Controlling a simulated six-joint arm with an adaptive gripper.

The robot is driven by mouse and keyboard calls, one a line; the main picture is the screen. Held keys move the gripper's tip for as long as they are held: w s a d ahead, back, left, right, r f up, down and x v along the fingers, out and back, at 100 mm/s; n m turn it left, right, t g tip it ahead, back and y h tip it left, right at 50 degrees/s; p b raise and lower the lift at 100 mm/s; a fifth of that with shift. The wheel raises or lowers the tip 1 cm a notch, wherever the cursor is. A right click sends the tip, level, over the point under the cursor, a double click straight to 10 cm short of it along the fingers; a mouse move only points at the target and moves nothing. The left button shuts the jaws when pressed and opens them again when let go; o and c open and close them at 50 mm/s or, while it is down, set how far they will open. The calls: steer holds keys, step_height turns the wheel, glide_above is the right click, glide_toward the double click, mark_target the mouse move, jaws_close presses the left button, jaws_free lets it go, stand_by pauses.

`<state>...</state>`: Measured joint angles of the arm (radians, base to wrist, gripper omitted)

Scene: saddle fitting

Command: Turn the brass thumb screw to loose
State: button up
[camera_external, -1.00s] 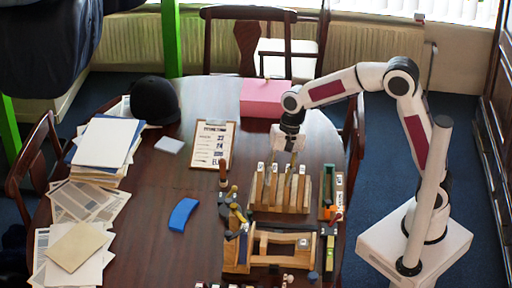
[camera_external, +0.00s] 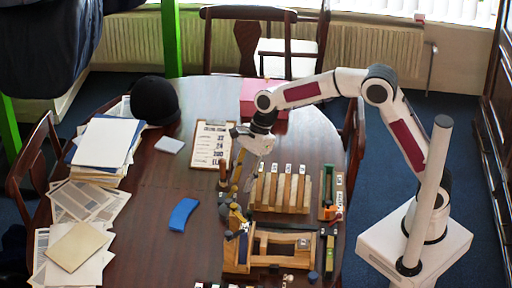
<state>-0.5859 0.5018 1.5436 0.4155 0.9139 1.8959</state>
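My gripper (camera_external: 243,182) hangs tilted, its fingers pointing down and left, over the left side of the wooden fixtures. Its fingers are too small and too mixed with the parts behind them to show whether they are open or shut. A wooden frame fixture (camera_external: 270,266) stands at the near side of the table, with a blue-grey upright at its left end. Small yellow and dark parts (camera_external: 236,217) crowd its left corner, just below my gripper. I cannot pick out the brass thumb screw for certain among them.
A slotted wooden rack (camera_external: 282,207) stands right of my gripper, with a narrow green-edged tray (camera_external: 327,207) beyond it. A clipboard (camera_external: 211,145) lies behind, left of my arm. A blue curved block (camera_external: 184,214) lies to the left, with bare table around it.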

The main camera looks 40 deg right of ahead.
mark_target(233, 207)
steer(key=shift+f, duration=0.1)
stand_by(0.5)
steer(key=shift+x, duration=3.8)
jaws_close()
